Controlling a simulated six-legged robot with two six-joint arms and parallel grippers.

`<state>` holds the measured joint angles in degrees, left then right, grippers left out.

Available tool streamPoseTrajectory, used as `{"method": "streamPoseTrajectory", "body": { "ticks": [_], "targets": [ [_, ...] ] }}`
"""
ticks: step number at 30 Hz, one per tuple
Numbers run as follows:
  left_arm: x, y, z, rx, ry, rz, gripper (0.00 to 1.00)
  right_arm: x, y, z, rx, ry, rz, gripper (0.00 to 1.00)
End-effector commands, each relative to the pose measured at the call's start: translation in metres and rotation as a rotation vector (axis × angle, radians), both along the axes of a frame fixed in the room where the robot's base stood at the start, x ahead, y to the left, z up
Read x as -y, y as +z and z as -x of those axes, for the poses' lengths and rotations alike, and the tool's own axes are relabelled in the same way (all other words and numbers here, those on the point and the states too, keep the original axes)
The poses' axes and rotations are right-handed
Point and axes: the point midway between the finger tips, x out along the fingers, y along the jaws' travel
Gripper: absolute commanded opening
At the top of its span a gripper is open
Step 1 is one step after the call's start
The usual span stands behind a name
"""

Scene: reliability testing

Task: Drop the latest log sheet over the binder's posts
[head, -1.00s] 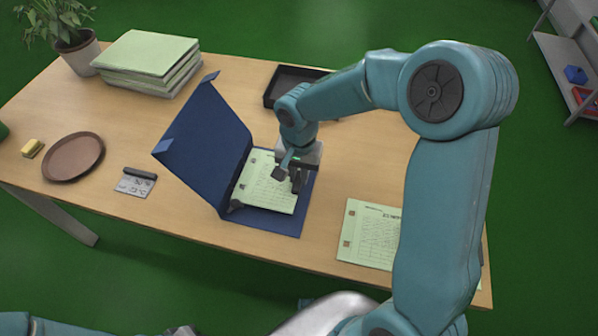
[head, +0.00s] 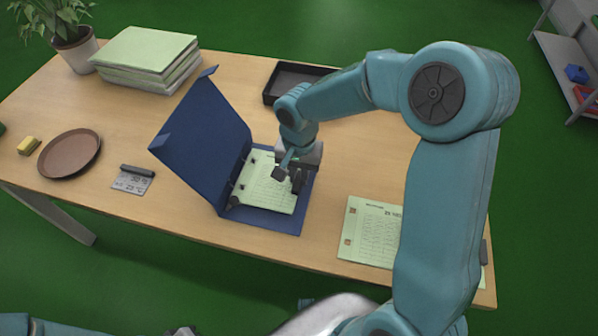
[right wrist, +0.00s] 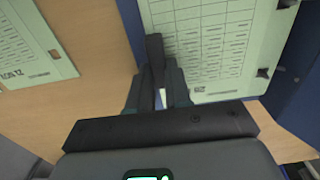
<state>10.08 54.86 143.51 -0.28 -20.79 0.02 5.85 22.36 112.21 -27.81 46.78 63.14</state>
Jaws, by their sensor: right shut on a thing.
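The blue binder (head: 205,140) lies open on the table, its cover tilted up at the left. A pale green log sheet (head: 262,190) lies over its right half, and also shows in the right wrist view (right wrist: 205,35). My right gripper (head: 288,182) is shut on the sheet's edge away from the spine; its fingers also show in the right wrist view (right wrist: 158,75). Dark marks show at the sheet's spine-side holes; I cannot tell whether the posts pass fully through. Another green sheet (head: 368,235) lies on the table at the right.
A stack of green paper (head: 145,50) and a potted plant (head: 75,45) stand at the back left. A black tray (head: 280,85) lies behind the binder.

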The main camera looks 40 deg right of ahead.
Motion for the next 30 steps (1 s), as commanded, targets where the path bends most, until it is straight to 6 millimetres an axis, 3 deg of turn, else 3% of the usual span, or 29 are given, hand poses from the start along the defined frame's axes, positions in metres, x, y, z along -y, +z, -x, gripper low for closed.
{"method": "streamPoseTrajectory", "body": {
  "ticks": [30],
  "targets": [
    [0.0,-0.01,0.0,0.0,0.0,0.0,0.0,0.0,-0.006,0.0,0.0,0.0,0.0,0.0]
  ]
}}
